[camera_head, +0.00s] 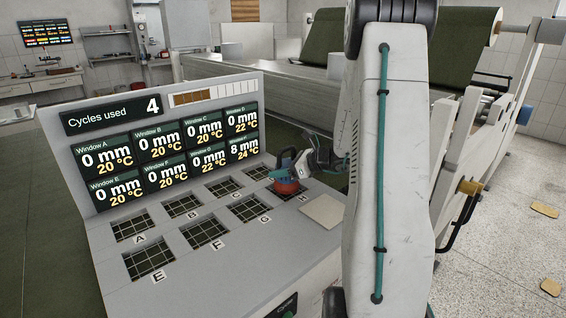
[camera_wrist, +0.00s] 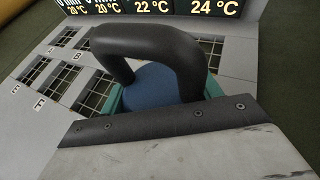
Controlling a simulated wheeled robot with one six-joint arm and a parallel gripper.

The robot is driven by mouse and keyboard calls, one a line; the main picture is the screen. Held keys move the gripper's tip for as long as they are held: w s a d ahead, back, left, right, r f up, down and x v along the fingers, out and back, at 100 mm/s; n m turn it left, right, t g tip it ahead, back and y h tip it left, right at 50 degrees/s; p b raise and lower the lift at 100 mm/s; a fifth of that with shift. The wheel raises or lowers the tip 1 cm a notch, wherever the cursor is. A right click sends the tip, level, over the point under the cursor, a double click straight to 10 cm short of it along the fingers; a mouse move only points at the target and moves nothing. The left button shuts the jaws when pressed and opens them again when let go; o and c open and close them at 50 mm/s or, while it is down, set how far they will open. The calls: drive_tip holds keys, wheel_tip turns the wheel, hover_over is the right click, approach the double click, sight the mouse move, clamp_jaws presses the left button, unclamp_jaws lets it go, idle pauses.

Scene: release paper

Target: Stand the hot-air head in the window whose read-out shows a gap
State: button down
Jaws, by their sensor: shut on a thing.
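The hot-air head (camera_head: 287,187) is a small tool with a red-orange base and a blue and teal upper part. My gripper (camera_head: 304,160) is shut on it from the right. The head is at window H, covering most of it; I cannot tell whether its base touches the panel. The wrist view shows the head's blue body (camera_wrist: 155,85) under a black arched shape. The window H read-out (camera_head: 243,147) shows 8 mm and 24 °C. The other window read-outs, such as window A (camera_head: 101,159), show 0 mm.
The grey sloped panel (camera_head: 185,275) has two rows of gridded windows, including D (camera_head: 257,172) and G (camera_head: 249,207). A beige square plate (camera_head: 322,211) lies right of H. A display (camera_head: 112,114) reads Cycles used 4. A machine with dark green rolls (camera_head: 465,45) stands behind.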

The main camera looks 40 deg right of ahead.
drive_tip(key=shift+f, duration=0.2)
drive_tip(key=shift+f, duration=0.15)
drive_tip(key=shift+c, duration=1.6)
unclamp_jaws()
